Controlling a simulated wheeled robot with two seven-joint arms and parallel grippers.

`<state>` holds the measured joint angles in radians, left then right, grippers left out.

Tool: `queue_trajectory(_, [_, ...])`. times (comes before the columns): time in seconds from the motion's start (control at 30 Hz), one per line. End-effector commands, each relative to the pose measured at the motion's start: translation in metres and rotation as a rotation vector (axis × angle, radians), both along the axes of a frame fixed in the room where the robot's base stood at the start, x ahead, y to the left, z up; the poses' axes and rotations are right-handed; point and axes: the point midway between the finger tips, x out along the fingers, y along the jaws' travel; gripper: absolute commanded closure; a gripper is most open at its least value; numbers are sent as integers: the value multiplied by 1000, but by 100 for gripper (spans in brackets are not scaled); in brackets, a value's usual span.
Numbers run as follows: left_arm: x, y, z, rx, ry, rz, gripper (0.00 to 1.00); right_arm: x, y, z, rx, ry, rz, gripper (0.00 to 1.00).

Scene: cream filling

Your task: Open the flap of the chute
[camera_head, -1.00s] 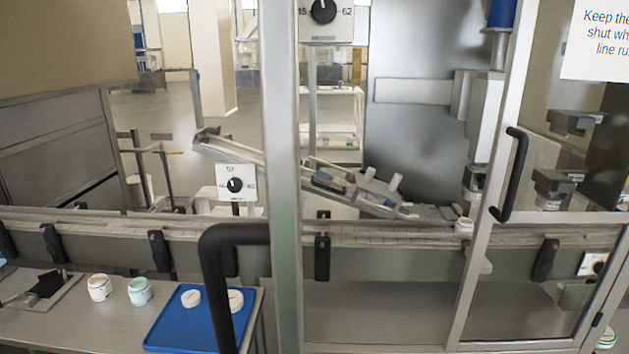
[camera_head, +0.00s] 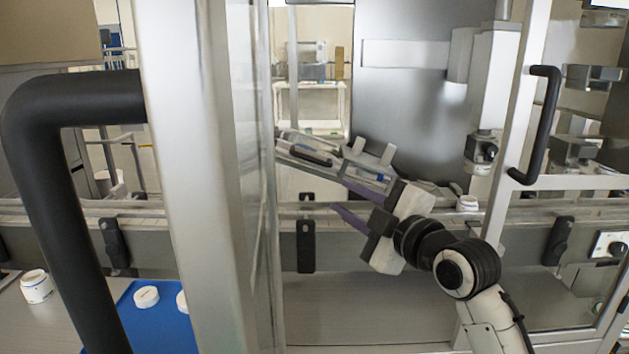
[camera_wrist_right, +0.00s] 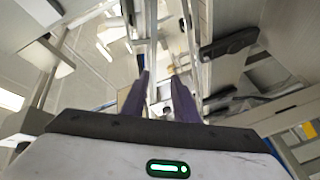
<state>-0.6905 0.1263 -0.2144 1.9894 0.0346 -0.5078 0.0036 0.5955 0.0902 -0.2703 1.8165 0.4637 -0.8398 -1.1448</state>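The chute (camera_head: 325,160) is a sloped grey channel behind the conveyor, running down to the right, with dark and blue items in it. Two small pale upright pieces (camera_head: 387,154) stand near its lower end. I cannot make out which part is the flap. My right gripper (camera_head: 337,195) has purple fingers spread apart, pointing left, in front of the chute's lower part. The upper finger overlaps the chute in the picture, and I cannot tell whether it touches. In the right wrist view the fingers (camera_wrist_right: 160,78) are apart with nothing clearly held. My left gripper is not in view.
A conveyor (camera_head: 160,215) crosses the view, with a white jar (camera_head: 467,203) on it. A thick frame post (camera_head: 195,170) and a black handle (camera_head: 75,100) are close at left. A glazed door with a black handle (camera_head: 545,120) is at right. A blue tray (camera_head: 130,325) is lower left.

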Motion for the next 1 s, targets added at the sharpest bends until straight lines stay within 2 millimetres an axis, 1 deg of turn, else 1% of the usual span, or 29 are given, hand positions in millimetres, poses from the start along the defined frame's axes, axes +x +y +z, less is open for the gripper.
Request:
queue_trajectory(0.03, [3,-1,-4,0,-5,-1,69,1,4,15,-28,-42,13,73])
queue_trajectory(0.1, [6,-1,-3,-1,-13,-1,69,1,7,32,-58,-80,27,73])
queue_trajectory(0.2, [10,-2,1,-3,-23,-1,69,3,11,43,-79,-104,35,73])
queue_trajectory(0.27, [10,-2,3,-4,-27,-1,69,7,14,45,-81,-106,37,73])
queue_trajectory(0.37, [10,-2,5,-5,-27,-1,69,17,20,45,-80,-106,37,73])
queue_trajectory(0.7, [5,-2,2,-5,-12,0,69,66,50,45,-79,-105,36,73])
queue_trajectory(0.83, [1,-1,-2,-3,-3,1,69,79,57,45,-80,-105,35,73])
queue_trajectory(1.0, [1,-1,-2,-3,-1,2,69,87,62,44,-80,-107,34,73])
